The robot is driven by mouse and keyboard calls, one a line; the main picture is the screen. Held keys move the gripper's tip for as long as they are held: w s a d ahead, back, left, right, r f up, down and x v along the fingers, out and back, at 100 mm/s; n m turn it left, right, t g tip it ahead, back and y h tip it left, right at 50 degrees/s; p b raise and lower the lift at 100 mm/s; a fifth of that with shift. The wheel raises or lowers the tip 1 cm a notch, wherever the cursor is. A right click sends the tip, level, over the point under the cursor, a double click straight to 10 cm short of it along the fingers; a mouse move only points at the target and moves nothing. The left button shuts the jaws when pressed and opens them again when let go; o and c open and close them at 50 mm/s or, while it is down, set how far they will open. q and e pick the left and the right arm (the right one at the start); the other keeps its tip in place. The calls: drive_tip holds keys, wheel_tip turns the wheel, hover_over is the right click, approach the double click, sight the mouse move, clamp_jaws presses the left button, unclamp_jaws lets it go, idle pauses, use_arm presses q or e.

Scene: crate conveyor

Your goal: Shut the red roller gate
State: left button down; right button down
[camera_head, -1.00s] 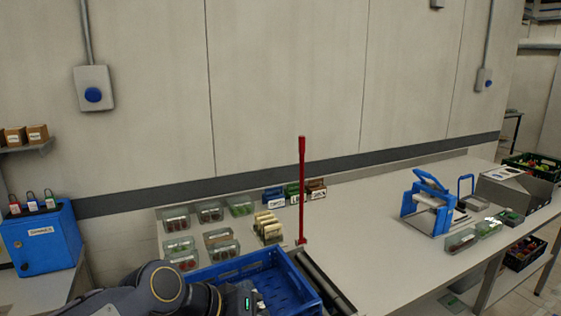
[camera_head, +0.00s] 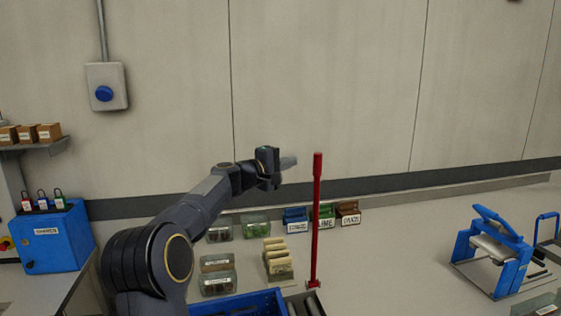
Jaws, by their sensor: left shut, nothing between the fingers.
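The red roller gate (camera_head: 317,220) is a thin red bar standing upright at the roller track (camera_head: 297,303) on the bench. Its foot sits beside the rollers and its top end is free. My left gripper (camera_head: 288,162) is shut and empty, raised to the left of the bar's upper end. In the picture a small gap shows between the fingertips and the bar. My right gripper is not in view.
A blue crate (camera_head: 240,301) stands at the bottom, left of the gate's foot, partly hidden by my arm. Small bins and labelled boxes (camera_head: 296,219) stand behind. A blue sealing machine (camera_head: 495,255) is at the right. The bench between is clear.

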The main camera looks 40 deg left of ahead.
use_arm(q)
drive_tip(key=d, duration=0.1)
drive_tip(key=w+d+p, duration=0.1)
drive_tip(key=d, duration=0.1)
drive_tip(key=w+d, duration=0.1)
drive_tip(key=shift+w+d, duration=0.15)
idle(0.4)
